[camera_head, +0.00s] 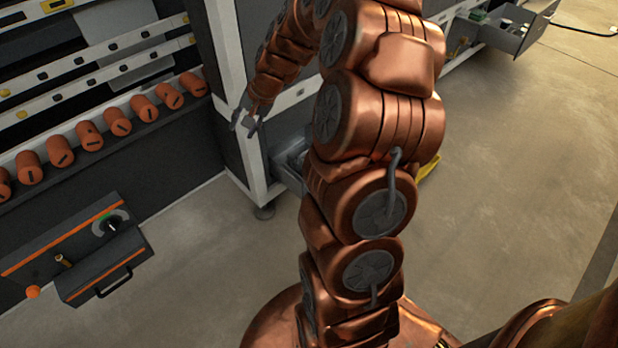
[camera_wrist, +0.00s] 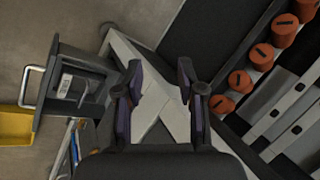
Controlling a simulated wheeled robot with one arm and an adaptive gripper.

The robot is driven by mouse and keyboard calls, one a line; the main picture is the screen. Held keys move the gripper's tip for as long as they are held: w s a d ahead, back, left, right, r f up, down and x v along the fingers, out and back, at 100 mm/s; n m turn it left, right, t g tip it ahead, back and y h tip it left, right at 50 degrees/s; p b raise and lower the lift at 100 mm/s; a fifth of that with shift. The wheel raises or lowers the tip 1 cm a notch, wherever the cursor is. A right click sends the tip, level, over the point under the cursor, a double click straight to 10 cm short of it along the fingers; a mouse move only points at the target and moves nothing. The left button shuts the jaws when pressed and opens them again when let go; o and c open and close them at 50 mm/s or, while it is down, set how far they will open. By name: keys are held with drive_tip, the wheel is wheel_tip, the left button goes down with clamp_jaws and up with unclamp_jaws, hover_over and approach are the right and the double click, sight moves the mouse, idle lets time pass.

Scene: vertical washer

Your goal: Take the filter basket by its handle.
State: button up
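My gripper (camera_head: 247,122) is beside the white frame post in the head view. In the wrist view its two fingers are apart and nothing is between them (camera_wrist: 163,105); a white frame bar shows behind the gap. A dark grey box-like part (camera_wrist: 78,85) with a pale bar handle (camera_wrist: 32,86) is at the left of the wrist view, apart from the fingers. It may be the filter basket, but I cannot tell for sure. In the head view a grey tray-like part (camera_head: 292,158) shows low behind the post, partly hidden by my arm.
The white frame post (camera_head: 232,75) stands close to my gripper. A row of orange cylinders (camera_head: 117,121) is at the left. A dark box with a black handle (camera_head: 113,282) is at lower left. A yellow item (camera_wrist: 15,125) lies left in the wrist view. Floor on the right is open.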

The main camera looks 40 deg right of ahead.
drive_tip(key=d+f+m+t+h+b, duration=0.3)
drive_tip(key=d+f+m+b, duration=0.7)
drive_tip(key=d+f, duration=1.65)
drive_tip(key=shift+n+g+h, duration=0.3)
drive_tip(key=shift+n+g, duration=0.1)
drive_tip(key=shift+n, duration=0.5)
drive_tip(key=b+x, duration=0.4)
drive_tip(key=d+b+x, duration=0.1)
drive_tip(key=x, duration=0.2)
drive_tip(key=shift+w+r+b, duration=0.15)
drive_tip(key=shift+w+b, duration=0.05)
drive_tip(key=shift+b, duration=0.2)
clamp_jaws()
